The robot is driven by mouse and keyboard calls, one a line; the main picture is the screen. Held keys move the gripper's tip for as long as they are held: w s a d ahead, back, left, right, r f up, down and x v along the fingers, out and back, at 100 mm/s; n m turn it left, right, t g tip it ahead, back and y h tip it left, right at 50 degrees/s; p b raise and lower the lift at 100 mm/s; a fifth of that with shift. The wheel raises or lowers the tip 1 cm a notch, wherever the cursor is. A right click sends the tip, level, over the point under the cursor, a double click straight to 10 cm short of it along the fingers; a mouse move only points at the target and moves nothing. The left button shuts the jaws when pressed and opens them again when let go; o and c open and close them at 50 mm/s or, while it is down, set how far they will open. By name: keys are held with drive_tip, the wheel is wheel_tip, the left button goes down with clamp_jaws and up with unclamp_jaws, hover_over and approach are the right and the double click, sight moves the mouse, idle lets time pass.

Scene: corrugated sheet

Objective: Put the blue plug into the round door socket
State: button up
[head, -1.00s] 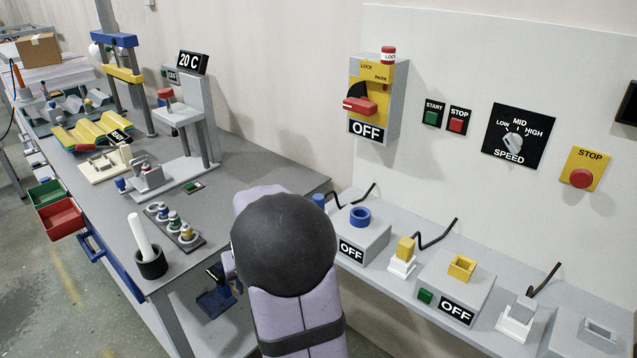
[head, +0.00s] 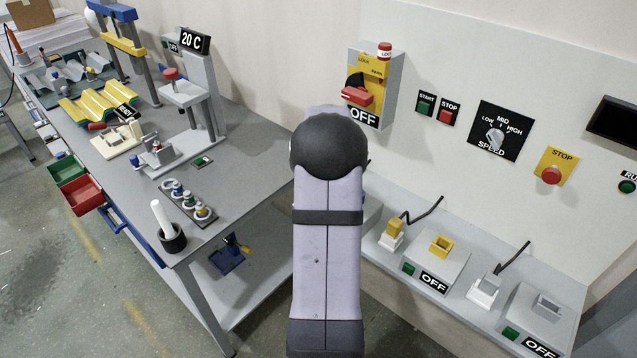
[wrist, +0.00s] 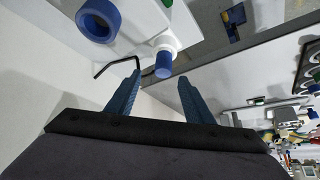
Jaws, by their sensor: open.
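The blue plug (wrist: 164,65) shows in the wrist view as a short blue cylinder on a white holder. The round door socket (wrist: 97,22) is a thick blue ring to its upper left, on a pale box. My gripper (wrist: 160,77) is open; its two blue-grey fingers point toward the plug, which appears between the fingertips. I cannot tell whether a finger touches it. In the head view my arm hides the plug, the round socket and my gripper.
A bent black cable (wrist: 118,64) lies near the left fingertip. In the head view, a yellow plug (head: 396,227), a yellow socket (head: 442,244), a grey plug (head: 487,285) and a grey socket (head: 548,304) line the shelf to the right. The workbench (head: 250,150) is at left.

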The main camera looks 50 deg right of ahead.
drive_tip(key=shift+x, duration=0.9)
drive_tip(key=shift+w+f+p, duration=0.15)
drive_tip(key=shift+p, duration=0.25)
drive_tip(key=shift+w+p+x, duration=0.2)
drive_tip(key=shift+p+x, duration=0.7)
drive_tip(key=shift+x, duration=1.45)
drive_tip(key=shift+a, duration=0.1)
drive_tip(key=c, duration=1.2)
